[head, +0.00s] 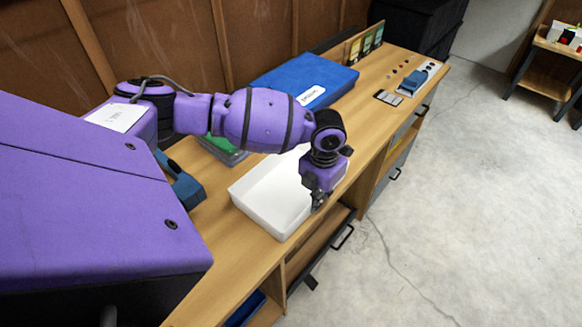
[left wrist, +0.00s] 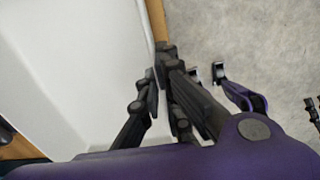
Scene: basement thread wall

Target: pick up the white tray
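The white tray (head: 262,200) is a shallow open box on the wooden workbench, near its front edge. My left gripper (head: 318,200) points down at the tray's front right wall in the head view. In the left wrist view the tray (left wrist: 70,60) fills the left side, and my left gripper's dark fingers (left wrist: 160,78) come together on its rim, one on each side of the wall. The gripper looks shut on that wall. My left arm hides part of the tray's back edge. I cannot tell any gap under the tray.
A blue case (head: 303,78) with a white label lies behind my arm on the workbench (head: 362,135). A dark phone-like object (head: 388,97) and small parts lie further right. Open shelves and drawers with handles are below. The concrete floor (head: 470,200) in front is clear.

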